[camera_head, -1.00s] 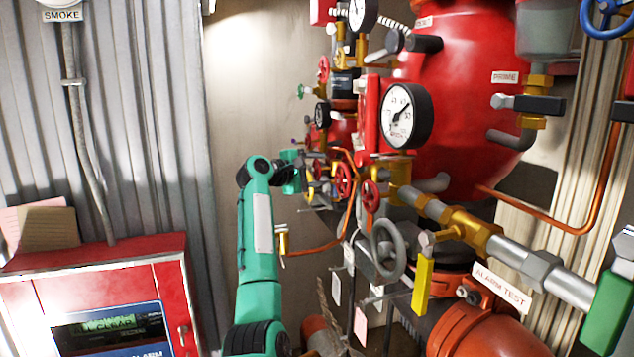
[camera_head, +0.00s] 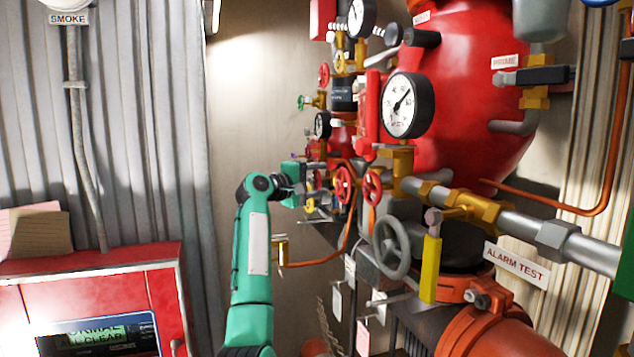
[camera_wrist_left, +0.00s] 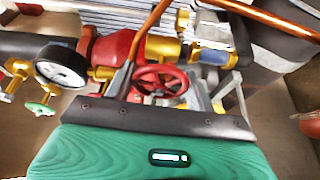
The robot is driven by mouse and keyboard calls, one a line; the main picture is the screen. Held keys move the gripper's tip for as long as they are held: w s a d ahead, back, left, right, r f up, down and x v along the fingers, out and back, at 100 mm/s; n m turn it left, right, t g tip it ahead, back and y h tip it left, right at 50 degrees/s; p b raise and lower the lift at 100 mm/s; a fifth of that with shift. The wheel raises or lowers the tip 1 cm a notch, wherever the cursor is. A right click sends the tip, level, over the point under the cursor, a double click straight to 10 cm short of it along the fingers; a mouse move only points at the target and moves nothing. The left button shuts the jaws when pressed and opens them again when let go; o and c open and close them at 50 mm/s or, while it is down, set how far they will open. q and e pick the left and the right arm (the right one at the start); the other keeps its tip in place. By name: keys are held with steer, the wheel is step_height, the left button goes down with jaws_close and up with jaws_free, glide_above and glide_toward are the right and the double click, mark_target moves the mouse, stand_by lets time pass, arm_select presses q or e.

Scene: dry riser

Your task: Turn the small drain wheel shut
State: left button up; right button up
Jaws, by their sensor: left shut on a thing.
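Several small red wheels sit on the brass pipework beside the red vessel. The one nearest my left gripper (camera_head: 318,186) is a small red handwheel (camera_head: 344,185), and another red wheel (camera_head: 372,187) stands just right of it. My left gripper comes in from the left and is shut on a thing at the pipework. In the left wrist view a red spoked wheel (camera_wrist_left: 161,82) lies right at the gripper, its lower part hidden by the dark palm edge. No label names it as the drain wheel. My right gripper is not in view.
A copper pipe (camera_head: 350,225) curves below the wheels. A large grey handwheel (camera_head: 391,248), a yellow lever (camera_head: 430,268) and a white gauge (camera_head: 408,105) stand to the right. A red alarm panel (camera_head: 90,268) is at lower left. Bare wall is left of the pipework.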

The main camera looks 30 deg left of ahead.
arm_select(q)
steer(key=o, duration=0.7)
steer(key=shift+b+v, duration=3.1)
steer(key=shift+v, duration=3.8)
